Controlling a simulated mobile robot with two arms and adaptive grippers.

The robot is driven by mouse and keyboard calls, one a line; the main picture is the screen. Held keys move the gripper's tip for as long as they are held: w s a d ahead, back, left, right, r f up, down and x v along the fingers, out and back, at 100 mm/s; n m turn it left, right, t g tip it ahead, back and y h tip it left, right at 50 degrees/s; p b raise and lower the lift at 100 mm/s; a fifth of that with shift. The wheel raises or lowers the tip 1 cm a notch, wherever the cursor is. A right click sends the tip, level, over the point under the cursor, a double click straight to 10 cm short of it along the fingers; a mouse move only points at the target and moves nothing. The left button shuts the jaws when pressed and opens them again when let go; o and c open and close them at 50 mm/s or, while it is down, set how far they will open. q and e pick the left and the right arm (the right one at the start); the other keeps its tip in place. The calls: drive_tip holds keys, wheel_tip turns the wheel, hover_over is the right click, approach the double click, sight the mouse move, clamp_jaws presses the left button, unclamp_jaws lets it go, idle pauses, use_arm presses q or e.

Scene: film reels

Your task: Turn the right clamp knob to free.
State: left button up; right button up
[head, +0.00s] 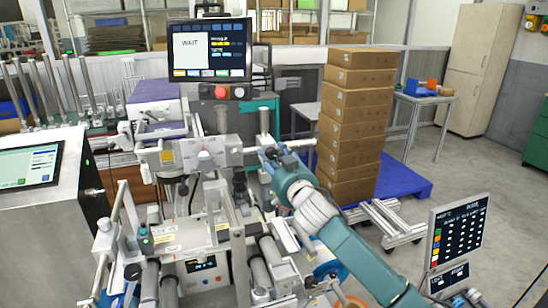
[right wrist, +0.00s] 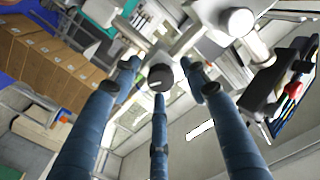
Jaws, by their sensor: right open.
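The right clamp knob (right wrist: 160,78) is a small dark round knob with a pale mark on its face, seen in the right wrist view. It sits at the end of a pale metal part of the machine. My right gripper (right wrist: 160,76) is open, with its three blue fingers spread around the knob's outline. I cannot tell whether any finger touches it. In the head view my right gripper (head: 270,157) is at the right side of the machine, beside the pale roller shaft (head: 299,144), and the knob is hidden there. My left gripper is not in view.
A screen reading WAIT (head: 210,50) stands above the machine, with a red button (head: 220,92) below it. Stacked cardboard boxes (head: 355,125) stand on a blue pallet (head: 405,185) behind my right arm.

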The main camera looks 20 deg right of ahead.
drive_tip(key=shift+c, duration=0.8)
drive_tip(key=c, duration=0.4)
clamp_jaws()
drive_tip(key=shift+n, duration=0.3)
drive_tip(key=shift+n+p, duration=0.45)
drive_tip(key=shift+n, duration=0.15)
drive_tip(key=n+p, duration=0.2)
drive_tip(key=n, duration=0.2)
drive_tip(key=n+p, duration=0.1)
drive_tip(key=n, duration=0.3)
drive_tip(key=shift+f+p, duration=0.1)
drive_tip(key=shift+p, duration=0.2)
drive_tip(key=n+p, duration=0.1)
drive_tip(key=n, duration=0.2)
drive_tip(key=shift+d+n, duration=0.1)
drive_tip(key=shift+n, duration=0.2)
drive_tip(key=n+p, duration=0.2)
drive_tip(key=n, duration=0.1)
drive_tip(key=shift+n, duration=0.3)
drive_tip(key=n+p, duration=0.1)
drive_tip(key=n, duration=0.2)
drive_tip(key=shift+n, duration=0.3)
use_arm(q)
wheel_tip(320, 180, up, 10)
drive_tip(key=p, duration=0.1)
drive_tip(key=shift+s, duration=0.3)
use_arm(e)
drive_tip(key=shift+n, duration=1.7)
